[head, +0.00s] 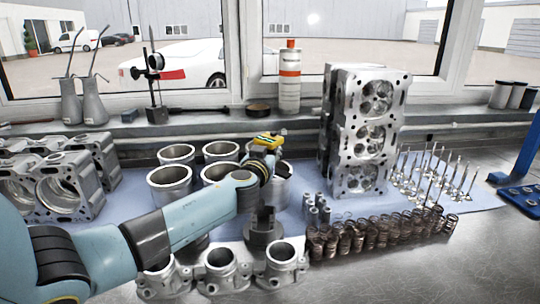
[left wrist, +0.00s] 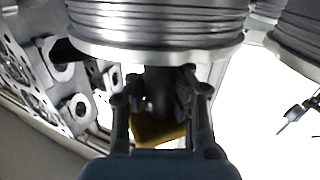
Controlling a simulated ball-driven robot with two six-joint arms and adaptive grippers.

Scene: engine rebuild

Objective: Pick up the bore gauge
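The bore gauge, as far as I can make it out, is the yellow-topped tool (head: 268,141) at a cylinder liner in the middle of the bench. In the left wrist view its yellow part (left wrist: 158,130) lies behind the fingers, and a dark shaft runs from it towards the ribbed liner (left wrist: 155,30). My left gripper (left wrist: 155,88) has its two fingers on either side of that shaft. They look apart, with narrow gaps beside it. In the head view my own wrist hides most of the fingers and the shaft. My right gripper is in neither view.
Several liners (head: 170,182) crowd around the gauge. A tall stack of cylinder heads (head: 362,135) stands to the right, with springs (head: 370,235) and valves (head: 435,175) beside it. A dark fixture (head: 263,236) and metal housings (head: 222,266) stand in front. The bench's right front is clear.

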